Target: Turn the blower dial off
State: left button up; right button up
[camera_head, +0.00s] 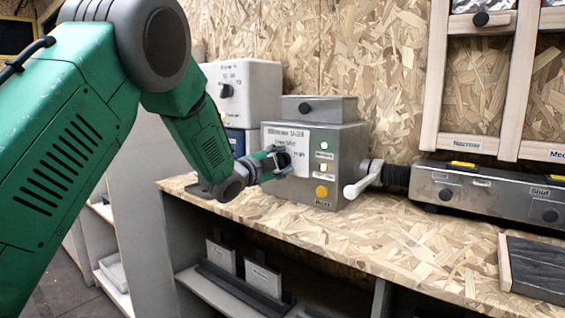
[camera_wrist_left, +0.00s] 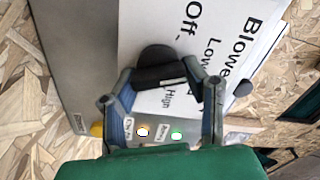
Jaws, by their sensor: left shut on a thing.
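The blower box (camera_head: 345,150) is a grey metal unit on the wooden bench, with a white label plate on its front. Its black dial (camera_wrist_left: 158,68) shows in the left wrist view, beside the printed words Blower, Off, Low and High. A white mark lies across the dial, near the High label; I cannot tell its exact setting. My left gripper (camera_head: 280,161) is shut on the dial at the box front, and its fingers (camera_wrist_left: 165,88) stand on both sides of the knob in the left wrist view. The fingers hide part of the dial in the head view. My right gripper is not in view.
Green, white and yellow buttons (camera_head: 322,190) run down the box's right side. A white lever (camera_head: 358,188) and black hose stand to its right, then a long grey unit (camera_head: 490,190). A white box (camera_head: 250,92) with a knob is behind left. The bench front is clear.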

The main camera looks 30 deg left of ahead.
pick_arm(q)
jog(key=shift+f+n+p, duration=0.1)
jog(key=shift+n+p, duration=0.2)
jog(key=shift+p, duration=0.1)
jog(key=n+p, duration=0.3)
jog(key=p, duration=0.1)
jog(key=shift+s+a+n, duration=0.1)
jog(key=shift+a+n, duration=0.1)
jog(key=shift+n, duration=0.2)
jog(key=shift+n+p, duration=1.1)
jog(key=shift+f+n+p, duration=0.15)
jog(key=shift+n+p, duration=0.65)
jog(key=shift+n, duration=0.3)
jog(key=shift+f, duration=0.1)
jog(key=o, duration=1.2)
jog(key=shift+a, duration=0.1)
jog(key=shift+r, duration=0.25)
